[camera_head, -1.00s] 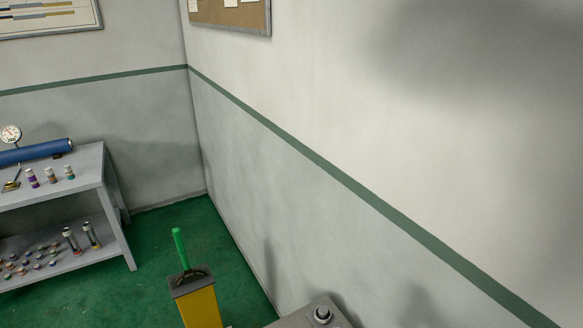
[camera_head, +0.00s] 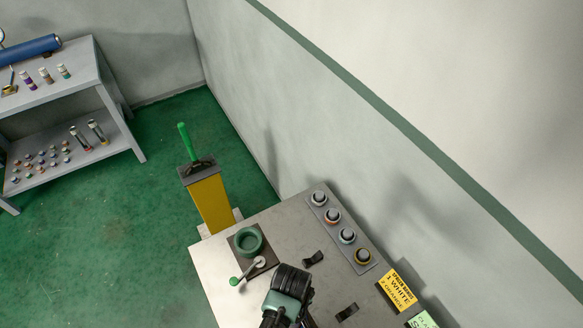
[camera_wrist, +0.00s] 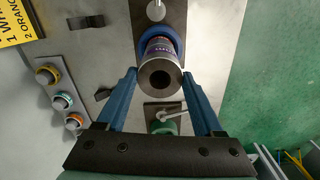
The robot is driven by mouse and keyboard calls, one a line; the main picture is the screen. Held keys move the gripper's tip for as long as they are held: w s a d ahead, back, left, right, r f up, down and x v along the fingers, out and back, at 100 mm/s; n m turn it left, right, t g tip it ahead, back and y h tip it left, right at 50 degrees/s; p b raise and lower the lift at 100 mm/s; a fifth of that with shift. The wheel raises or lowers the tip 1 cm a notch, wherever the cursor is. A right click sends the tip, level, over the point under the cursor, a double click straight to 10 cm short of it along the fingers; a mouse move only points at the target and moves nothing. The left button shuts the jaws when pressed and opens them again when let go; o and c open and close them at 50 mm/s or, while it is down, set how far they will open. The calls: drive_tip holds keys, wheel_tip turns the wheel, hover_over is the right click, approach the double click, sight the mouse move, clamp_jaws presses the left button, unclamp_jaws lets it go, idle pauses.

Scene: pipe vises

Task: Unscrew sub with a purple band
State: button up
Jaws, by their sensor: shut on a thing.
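In the wrist view, a grey metal sub (camera_wrist: 160,76) with a dark hole in its end stands between my gripper's two blue fingers (camera_wrist: 158,80). Purple marking shows on its side, and a blue ring (camera_wrist: 177,42) surrounds its far end. My gripper is shut on this sub. In the head view, my dark and teal gripper (camera_head: 285,303) is over the near part of the metal bench; its fingertips and the held sub are hidden there. A small purple-banded piece (camera_head: 28,81) also stands on the left table.
The metal bench (camera_head: 220,270) carries a green ring vise (camera_head: 248,242) with a lever, black clips, a strip of several knobs (camera_head: 347,236) and a yellow sign (camera_head: 398,290). A yellow post (camera_head: 210,203) stands behind it. The grey table (camera_head: 75,85) is far left; green floor lies between.

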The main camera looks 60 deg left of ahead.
drive_tip(key=shift+n, duration=0.4)
drive_tip(key=shift+r+n+p, duration=0.2)
drive_tip(key=shift+n+p, duration=0.5)
drive_tip(key=shift+n, duration=0.4)
drive_tip(key=n+p, duration=0.1)
drive_tip(key=n, duration=0.5)
drive_tip(key=shift+f+n, duration=0.2)
drive_tip(key=shift+n, duration=0.1)
drive_tip(key=n, duration=0.5)
